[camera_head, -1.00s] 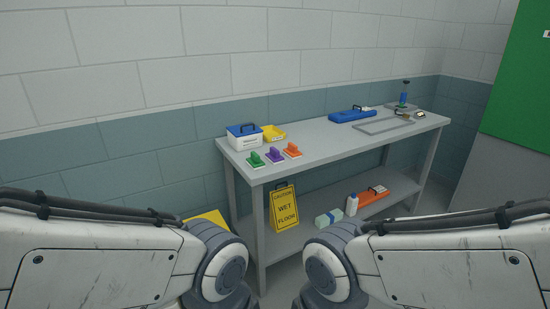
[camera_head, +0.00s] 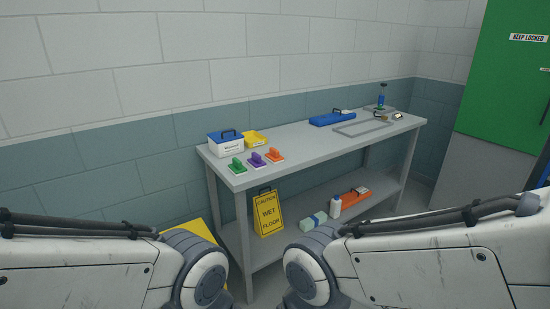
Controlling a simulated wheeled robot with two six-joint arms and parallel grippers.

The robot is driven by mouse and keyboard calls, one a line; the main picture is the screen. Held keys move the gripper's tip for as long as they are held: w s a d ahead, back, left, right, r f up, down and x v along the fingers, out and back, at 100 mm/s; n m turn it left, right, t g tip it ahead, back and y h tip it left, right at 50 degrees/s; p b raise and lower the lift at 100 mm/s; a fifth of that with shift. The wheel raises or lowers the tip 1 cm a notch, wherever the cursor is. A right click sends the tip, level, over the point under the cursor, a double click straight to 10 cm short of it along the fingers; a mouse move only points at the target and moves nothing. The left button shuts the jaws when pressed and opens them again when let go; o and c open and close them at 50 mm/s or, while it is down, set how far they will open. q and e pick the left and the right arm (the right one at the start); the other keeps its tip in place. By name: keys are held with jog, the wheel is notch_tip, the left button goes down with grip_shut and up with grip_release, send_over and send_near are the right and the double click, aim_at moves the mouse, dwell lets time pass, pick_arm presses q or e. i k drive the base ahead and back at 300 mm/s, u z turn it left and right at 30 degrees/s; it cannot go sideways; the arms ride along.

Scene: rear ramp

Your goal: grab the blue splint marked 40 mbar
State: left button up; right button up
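A long blue case with a dark handle, likely the blue splint (camera_head: 331,118), lies at the back edge of the grey table's top, right of its middle. A pale tag shows at its right end, but its marking is too small to read. An orange case of similar shape (camera_head: 350,203) lies on the table's lower shelf, also with a pale tag. Both my arms show in the lower corners of the head view, well short of the table. My grippers are out of view.
The grey table (camera_head: 300,148) stands against the wall. On top are a blue-lidded white box (camera_head: 226,145), a yellow tray (camera_head: 256,139), green (camera_head: 237,167), purple (camera_head: 257,159) and orange (camera_head: 275,155) handled blocks, and a grey frame (camera_head: 362,129). A yellow wet-floor sign (camera_head: 267,213) leans at the lower shelf.

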aim_at(333, 118)
jog(key=k, duration=0.4)
jog(key=u, duration=0.1)
jog(key=i, duration=1.65)
jog(key=z, duration=1.95)
jog(key=i, duration=5.05)
